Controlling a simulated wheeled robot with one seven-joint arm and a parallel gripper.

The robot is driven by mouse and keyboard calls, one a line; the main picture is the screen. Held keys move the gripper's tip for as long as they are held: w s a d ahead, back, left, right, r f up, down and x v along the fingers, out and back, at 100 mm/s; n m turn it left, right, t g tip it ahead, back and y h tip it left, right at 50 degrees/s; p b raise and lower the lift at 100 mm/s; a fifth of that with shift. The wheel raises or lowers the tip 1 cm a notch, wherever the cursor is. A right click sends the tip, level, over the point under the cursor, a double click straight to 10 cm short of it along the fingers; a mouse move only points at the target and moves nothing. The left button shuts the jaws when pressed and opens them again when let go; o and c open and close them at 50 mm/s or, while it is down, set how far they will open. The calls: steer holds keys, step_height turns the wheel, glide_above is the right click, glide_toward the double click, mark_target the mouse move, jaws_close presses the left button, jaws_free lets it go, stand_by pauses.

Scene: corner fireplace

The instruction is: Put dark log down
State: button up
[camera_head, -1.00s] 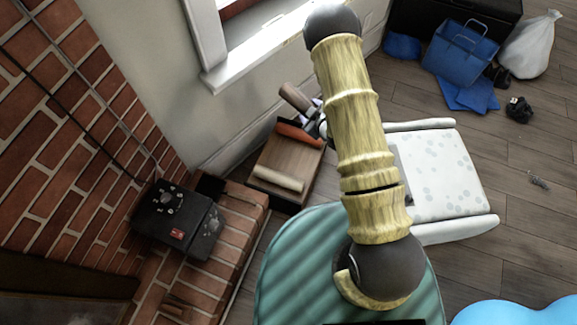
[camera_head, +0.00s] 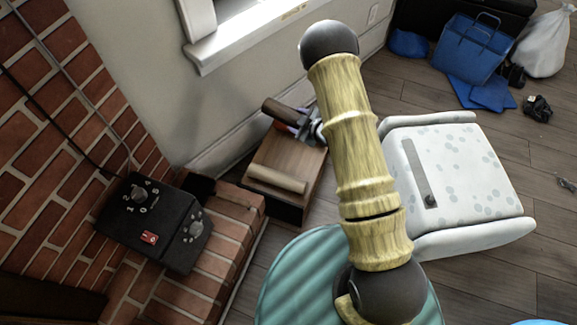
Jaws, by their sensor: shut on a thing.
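The dark log (camera_head: 281,112) is a brown cylinder at the far end of a wooden box (camera_head: 309,163), close to the wall. My gripper (camera_head: 303,124) is shut on the dark log. My arm hides much of the gripper from the right. I cannot tell whether the log touches the box top or hangs just above it. A pale log (camera_head: 278,178) lies along the near edge of the box top.
A black control box (camera_head: 155,225) with dials sits on the brick hearth (camera_head: 235,205) at left. A white spotted chair or seat (camera_head: 465,180) stands to the right. A round teal surface (camera_head: 290,285) lies in front. The window sill (camera_head: 250,47) is behind.

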steer(key=n+g+y+b, duration=0.2)
steer(key=b, duration=1.4)
glide_above(291, 164)
step_height(291, 164, down, 16)
steer(key=shift+a+r, duration=0.1)
steer(key=shift+r, duration=0.15)
steer(key=shift+s, duration=0.1)
step_height(291, 164, down, 6)
steer(key=b, duration=0.4)
steer(key=shift+f, duration=0.1)
step_height(291, 164, down, 4)
steer(key=b, duration=0.3)
